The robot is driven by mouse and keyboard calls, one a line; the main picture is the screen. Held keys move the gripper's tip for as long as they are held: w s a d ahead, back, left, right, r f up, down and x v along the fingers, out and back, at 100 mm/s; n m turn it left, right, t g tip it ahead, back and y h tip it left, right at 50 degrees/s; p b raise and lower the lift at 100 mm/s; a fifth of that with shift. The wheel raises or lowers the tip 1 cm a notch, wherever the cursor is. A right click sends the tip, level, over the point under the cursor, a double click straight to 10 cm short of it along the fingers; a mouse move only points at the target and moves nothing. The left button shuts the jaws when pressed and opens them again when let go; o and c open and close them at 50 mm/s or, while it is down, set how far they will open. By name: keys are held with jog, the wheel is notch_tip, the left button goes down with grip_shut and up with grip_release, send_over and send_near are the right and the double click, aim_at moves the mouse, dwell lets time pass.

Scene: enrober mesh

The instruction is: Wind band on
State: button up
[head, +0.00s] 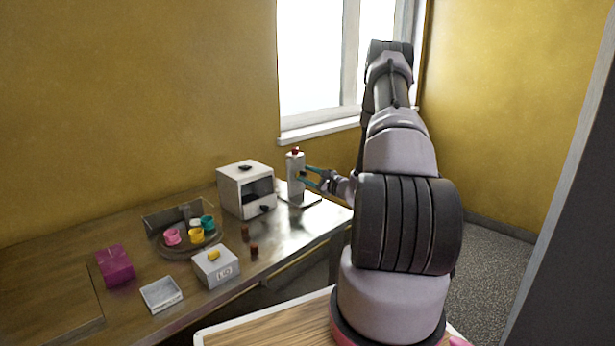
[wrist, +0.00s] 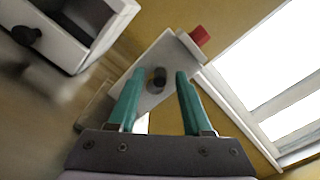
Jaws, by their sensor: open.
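A white upright post (head: 295,181) with a red cap (head: 295,150) stands on a flat base at the right end of the metal table. It also shows in the wrist view as a pale tilted box (wrist: 163,50) with the red cap (wrist: 200,36). A dark round knob (wrist: 157,80) is on its facing side. My gripper (head: 304,173) is open beside the post, its teal fingers pointing at it. In the wrist view the fingers lie either side of the knob; whether they touch it, I cannot tell. No band is clearly visible.
A white cabinet (head: 236,181) with a dark opening and black knob stands left of the post. A round tray (head: 185,253) holds coloured cups. A grey box (head: 215,268), a white tray (head: 160,297), a magenta block (head: 116,265) and two small brown pieces sit nearer.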

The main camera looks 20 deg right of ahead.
aim_at(309, 175)
grip_shut()
jog(key=shift+m, duration=0.3)
jog(key=m, duration=0.2)
jog(key=d+m, duration=0.1)
jog(key=m, duration=0.1)
jog(key=shift+w+d+r, duration=0.1)
jog(key=shift+w+r, duration=0.05)
jog(key=m, duration=0.3)
jog(key=d+m, duration=0.1)
jog(key=m, duration=0.2)
jog(key=d+m, duration=0.1)
jog(key=m, duration=0.2)
jog(key=shift+w+f+m, duration=0.3)
jog(key=shift+w+f, duration=0.05)
jog(key=shift+f, duration=0.05)
jog(key=m, duration=0.3)
jog(key=shift+w+d+f+m, duration=0.1)
jog(key=shift+d+f+m, duration=0.2)
jog(key=m, duration=0.2)
jog(key=f+m, duration=0.1)
jog(key=m, duration=0.3)
jog(key=shift+d+f, duration=0.2)
jog(key=shift+f, duration=0.05)
